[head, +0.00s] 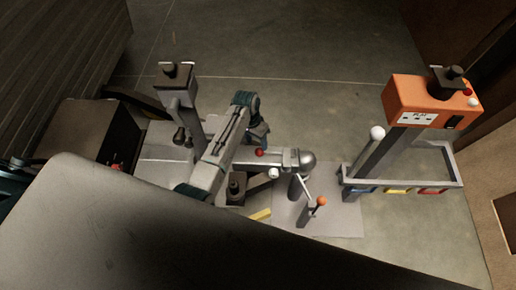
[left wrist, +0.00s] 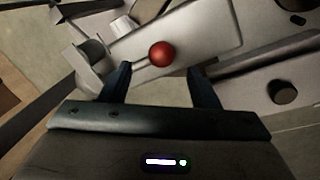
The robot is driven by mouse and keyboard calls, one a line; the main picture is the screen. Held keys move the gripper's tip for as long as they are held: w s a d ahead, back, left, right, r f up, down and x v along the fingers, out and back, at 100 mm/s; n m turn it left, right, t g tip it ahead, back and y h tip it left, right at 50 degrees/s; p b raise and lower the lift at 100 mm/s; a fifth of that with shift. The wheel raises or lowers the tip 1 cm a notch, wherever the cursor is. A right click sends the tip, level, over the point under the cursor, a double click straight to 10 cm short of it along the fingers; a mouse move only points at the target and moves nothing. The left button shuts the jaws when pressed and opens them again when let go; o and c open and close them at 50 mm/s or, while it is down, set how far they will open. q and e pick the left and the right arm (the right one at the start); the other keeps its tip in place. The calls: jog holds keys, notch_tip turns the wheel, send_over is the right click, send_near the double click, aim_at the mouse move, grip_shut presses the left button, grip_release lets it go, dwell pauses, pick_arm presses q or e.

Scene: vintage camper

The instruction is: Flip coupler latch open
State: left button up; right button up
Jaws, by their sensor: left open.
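The coupler (head: 290,157) is a pale grey metal piece with a rounded end on the right, in the middle of the head view. Its latch carries a red ball knob (head: 260,153). In the left wrist view the red knob (left wrist: 161,54) sits on a short stem over the coupler's flat grey body (left wrist: 205,28). My left gripper (left wrist: 160,78) is open, with the knob showing between and just beyond its fingertips; I cannot tell whether they touch it. In the head view this gripper (head: 258,136) is partly hidden by my arm. My right gripper is not in view.
An orange power box (head: 405,97) stands on a post at the right, above a tray (head: 385,183) with coloured bins. A short post with an orange ball (head: 321,201) stands near the coupler. A dark box (head: 85,135) is at the left. The floor behind is clear.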

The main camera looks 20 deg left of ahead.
aim_at(258, 150)
pick_arm(q)
jog(key=f, duration=0.5)
jog(key=shift+d+f, duration=0.2)
jog(key=shift+d, duration=0.2)
jog(key=shift+s+f+b, duration=0.1)
jog(key=shift+f+b, duration=0.2)
jog(key=shift+c, duration=0.6)
grip_shut()
jog(key=shift+r, duration=0.1)
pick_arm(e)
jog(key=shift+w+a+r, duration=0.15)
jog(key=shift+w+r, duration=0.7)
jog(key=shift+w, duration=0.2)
